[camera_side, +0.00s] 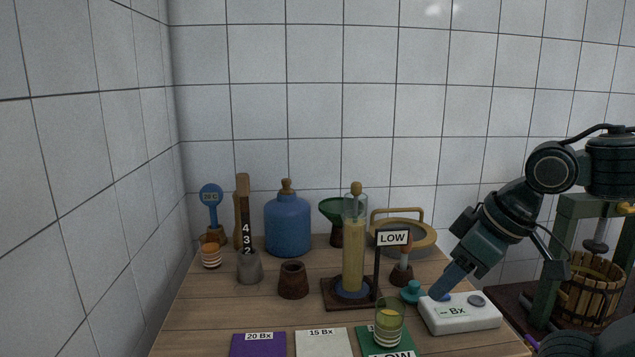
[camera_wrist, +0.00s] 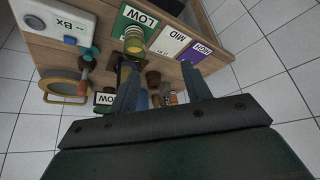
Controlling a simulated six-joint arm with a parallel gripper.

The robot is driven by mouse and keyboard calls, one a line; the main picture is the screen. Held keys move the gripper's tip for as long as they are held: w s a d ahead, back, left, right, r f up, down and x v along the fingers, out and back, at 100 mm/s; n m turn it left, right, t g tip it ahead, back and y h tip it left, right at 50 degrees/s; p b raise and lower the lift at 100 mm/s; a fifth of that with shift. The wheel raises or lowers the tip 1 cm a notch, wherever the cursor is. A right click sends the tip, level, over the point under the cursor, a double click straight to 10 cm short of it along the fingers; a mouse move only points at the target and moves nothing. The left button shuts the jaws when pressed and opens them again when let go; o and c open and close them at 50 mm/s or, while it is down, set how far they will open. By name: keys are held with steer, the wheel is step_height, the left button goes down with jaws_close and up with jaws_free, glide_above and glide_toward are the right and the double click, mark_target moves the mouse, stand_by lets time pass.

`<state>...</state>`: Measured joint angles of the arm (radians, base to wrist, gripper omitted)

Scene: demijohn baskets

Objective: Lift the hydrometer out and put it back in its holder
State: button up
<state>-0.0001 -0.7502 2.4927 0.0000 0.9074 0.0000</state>
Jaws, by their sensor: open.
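A tall glass cylinder (camera_side: 353,262) of yellow liquid stands on a dark wooden base, with a brown knob (camera_side: 356,187) at its top. This may be the hydrometer's top; its body cannot be made out. An empty-looking brown cup (camera_side: 293,281) stands left of the cylinder; I cannot tell whether it is the holder. My gripper (camera_side: 441,292) points down and left, its fingertips overlapping the white Bx meter (camera_side: 462,315) in the side view; contact is unclear. In the wrist view my gripper (camera_wrist: 160,88) is open, with nothing clearly held between its fingers.
A LOW sign (camera_side: 393,238) stands right of the cylinder. A green-yellow striped glass (camera_side: 389,325) sits on the green LOW card at the front, beside white and purple (camera_side: 258,347) cards.

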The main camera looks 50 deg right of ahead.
step_height(320, 180, up, 7)
steer(key=w+d+f+n+t+y, duration=0.2)
steer(key=w+n, duration=0.1)
steer(key=w, duration=0.6)
steer(key=w+d+f+n+t+y, duration=0.2)
steer(key=w, duration=0.7)
steer(key=w+d+r+m+t, duration=0.1)
steer(key=d+r+t, duration=0.1)
steer(key=d+t, duration=0.35)
steer(key=w+d+r+m+t, duration=0.2)
steer(key=d, duration=0.7)
steer(key=shift+t+h, duration=0.35)
steer(key=shift+h, duration=0.05)
steer(key=shift+s+d+f, duration=0.1)
steer(key=shift+d+f, duration=0.05)
steer(key=shift+f, duration=1.05)
steer(key=shift+d+f, duration=0.1)
steer(key=shift+f, duration=1.1)
steer(key=shift+w+a, duration=0.15)
steer(key=shift+w, duration=0.7)
